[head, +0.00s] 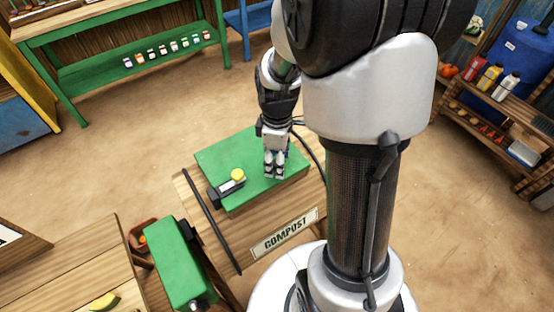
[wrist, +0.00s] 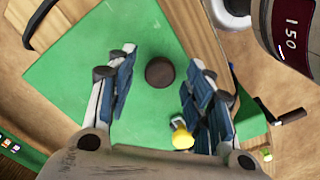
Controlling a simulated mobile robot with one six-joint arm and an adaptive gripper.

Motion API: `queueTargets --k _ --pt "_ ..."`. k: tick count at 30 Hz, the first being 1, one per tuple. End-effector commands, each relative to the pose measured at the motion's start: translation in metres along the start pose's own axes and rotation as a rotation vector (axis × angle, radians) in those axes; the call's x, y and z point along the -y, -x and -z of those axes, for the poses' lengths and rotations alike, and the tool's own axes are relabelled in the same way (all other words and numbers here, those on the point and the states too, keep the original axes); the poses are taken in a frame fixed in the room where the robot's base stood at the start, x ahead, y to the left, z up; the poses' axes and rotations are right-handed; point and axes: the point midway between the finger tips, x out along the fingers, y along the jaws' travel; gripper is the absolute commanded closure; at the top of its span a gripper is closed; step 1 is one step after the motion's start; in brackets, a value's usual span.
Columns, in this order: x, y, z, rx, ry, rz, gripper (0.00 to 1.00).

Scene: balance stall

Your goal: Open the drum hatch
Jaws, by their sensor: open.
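The wooden compost drum (head: 195,195) bears a "COMPOST" sign (head: 284,233) on its near side. Its green hatch (head: 225,152) lies flat and shut on top, and fills much of the wrist view (wrist: 75,75). A dark latch with a yellow knob (head: 238,174) sits at the hatch's left edge; the yellow knob also shows in the wrist view (wrist: 181,139). A dark round knob (wrist: 160,71) on the hatch shows between my fingers. My gripper (head: 274,174) points down over the hatch, open around that knob; contact cannot be told.
A green box (head: 175,265) stands left of the drum, beside a wooden table (head: 60,275). A green bench with small jars (head: 168,48) is at the back left. A shelf with bottles (head: 490,77) is at the right. Open dirt floor lies behind the drum.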

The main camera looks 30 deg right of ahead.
Motion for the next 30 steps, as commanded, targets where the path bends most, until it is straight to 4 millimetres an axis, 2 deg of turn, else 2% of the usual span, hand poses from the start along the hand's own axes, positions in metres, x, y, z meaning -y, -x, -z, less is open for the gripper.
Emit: queueTargets --k 8,27,30 --pt "0.0 -0.0006 0.0 0.0 0.0 0.0 0.54" --pt "0.0 -0.0005 0.0 0.0 0.0 0.0 0.97" --pt "0.0 -0.0005 0.0 0.0 0.0 0.0 1.0"
